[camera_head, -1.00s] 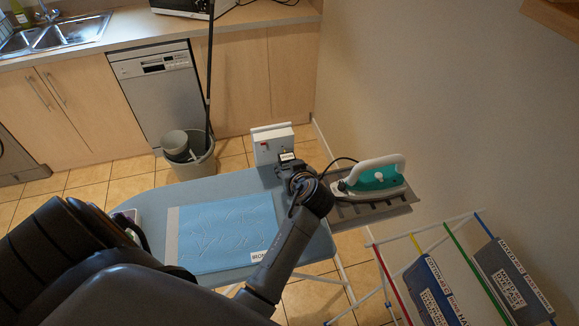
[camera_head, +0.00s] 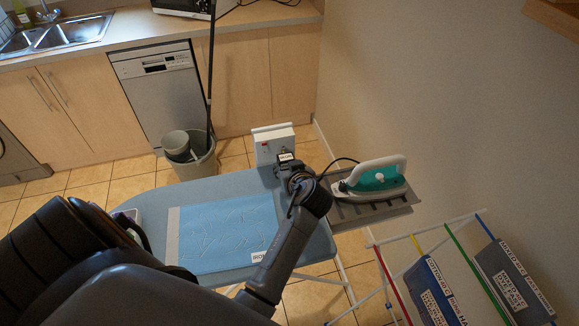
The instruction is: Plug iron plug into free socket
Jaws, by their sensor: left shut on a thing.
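The iron (camera_head: 377,178), teal and white, rests on the grey rack at the right end of the ironing board. Its dark cord runs left toward my left gripper. A white socket box (camera_head: 272,143) with a small red spot stands at the board's far edge. My left gripper (camera_head: 287,164) is right in front of the box, shut on the iron plug, which is mostly hidden by the gripper. A small white label (camera_head: 286,157) shows at the fingertips. I cannot tell whether the plug touches the socket, and the socket openings are hidden or too small. My right gripper is not in view.
A blue cloth (camera_head: 228,235) lies on the ironing board (camera_head: 215,188). A grey bucket (camera_head: 196,160) stands on the floor behind it. A wall closes off the right side.

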